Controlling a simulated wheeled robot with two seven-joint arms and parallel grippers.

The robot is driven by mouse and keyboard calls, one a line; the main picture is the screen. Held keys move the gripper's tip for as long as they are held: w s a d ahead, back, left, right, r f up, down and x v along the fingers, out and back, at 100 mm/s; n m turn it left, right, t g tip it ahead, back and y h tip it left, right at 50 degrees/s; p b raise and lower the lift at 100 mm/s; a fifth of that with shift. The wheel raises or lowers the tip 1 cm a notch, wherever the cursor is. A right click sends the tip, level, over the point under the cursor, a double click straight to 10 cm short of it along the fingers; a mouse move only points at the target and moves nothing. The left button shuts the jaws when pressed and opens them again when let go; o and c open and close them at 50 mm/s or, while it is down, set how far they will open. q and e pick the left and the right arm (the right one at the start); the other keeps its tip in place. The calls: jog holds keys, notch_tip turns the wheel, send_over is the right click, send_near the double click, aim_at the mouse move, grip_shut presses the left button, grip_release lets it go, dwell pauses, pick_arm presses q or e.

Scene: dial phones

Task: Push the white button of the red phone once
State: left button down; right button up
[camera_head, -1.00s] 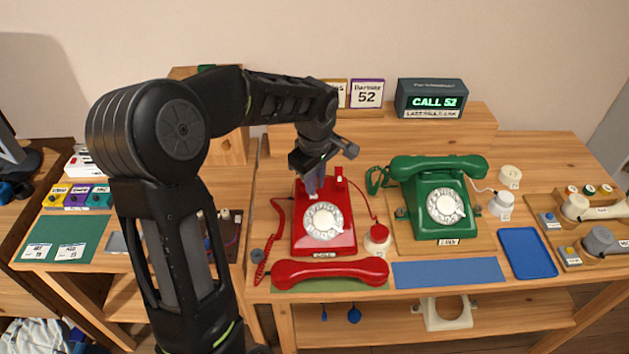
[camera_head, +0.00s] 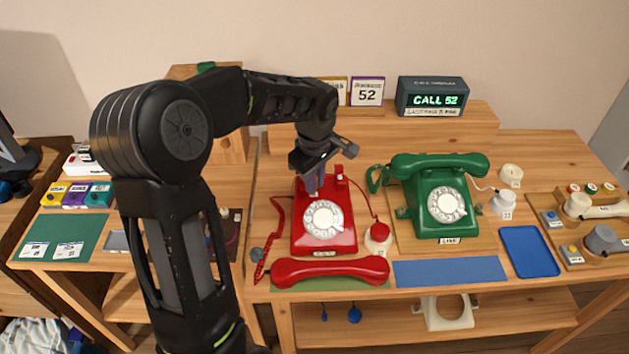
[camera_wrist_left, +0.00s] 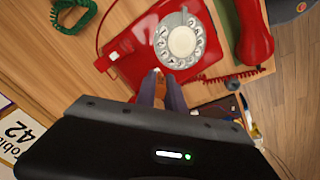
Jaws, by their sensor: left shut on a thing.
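The red phone (camera_head: 340,238) with a white dial stands on the table, left of the green phone. Its upper edge and dial also show in the left wrist view (camera_wrist_left: 124,66). My left gripper (camera_head: 312,190) points down at the phone's rear left, behind the dial. My right gripper is out of view.
The red handset (camera_head: 330,272) lies in front of the phone, with its coiled cord at left. A round red-topped piece (camera_head: 380,233) stands at right. The green phone (camera_head: 432,215) is further right. A display (camera_head: 432,98) reads CALL 52.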

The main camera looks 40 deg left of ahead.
pick_arm(q)
jog(key=shift+f, duration=0.15)
notch_tip(320, 180, up, 6)
jog(key=s+d+p, duration=0.1)
jog(key=s+p, duration=0.1)
jog(key=shift+d+r+p, duration=0.2)
jog(key=shift+d+p, duration=0.2)
jog(key=shift+s, duration=0.1)
dwell(0.4)
